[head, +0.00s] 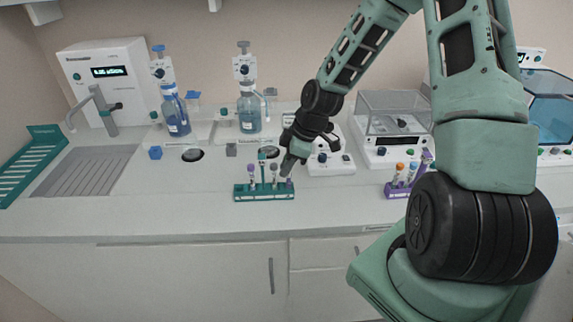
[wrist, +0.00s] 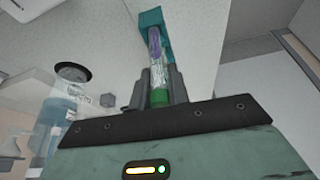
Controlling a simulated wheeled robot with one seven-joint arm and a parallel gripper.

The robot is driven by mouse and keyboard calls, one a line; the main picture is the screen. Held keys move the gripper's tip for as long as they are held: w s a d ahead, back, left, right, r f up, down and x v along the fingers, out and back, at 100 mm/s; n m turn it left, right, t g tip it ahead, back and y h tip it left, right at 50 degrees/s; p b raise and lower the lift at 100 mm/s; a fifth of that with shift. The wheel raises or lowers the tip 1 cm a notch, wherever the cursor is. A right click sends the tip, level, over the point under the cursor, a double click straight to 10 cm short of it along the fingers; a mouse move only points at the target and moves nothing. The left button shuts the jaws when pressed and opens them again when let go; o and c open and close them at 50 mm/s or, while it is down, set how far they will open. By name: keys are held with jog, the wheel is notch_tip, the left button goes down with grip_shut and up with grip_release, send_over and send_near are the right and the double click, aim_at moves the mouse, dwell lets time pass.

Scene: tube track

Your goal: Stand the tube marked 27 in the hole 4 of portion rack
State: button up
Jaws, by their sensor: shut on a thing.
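My gripper (head: 288,164) is over the right end of a teal rack (head: 264,197) on the bench. In the wrist view my gripper (wrist: 158,92) is shut on a tube with a green cap (wrist: 158,98). Its clear body with a purple band (wrist: 155,45) points toward the teal rack (wrist: 150,17). The tube's lower end overlaps the rack; I cannot tell whether it is in a hole. No number on it is readable.
A purple rack (head: 398,191) with several tubes stands to the right. Behind are two bottle dispensers (head: 176,116) (head: 249,112), a white device (head: 328,162) and a balance (head: 393,130). A sink (head: 85,170) is at left. The bench front is clear.

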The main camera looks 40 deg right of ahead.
jog(key=shift+f, duration=0.3)
jog(key=shift+f+b, duration=0.3)
jog(key=o, duration=0.9)
jog(key=shift+c, duration=0.2)
jog(key=shift+r, duration=0.1)
jog(key=p+v, duration=0.1)
jog(key=v, duration=1.6)
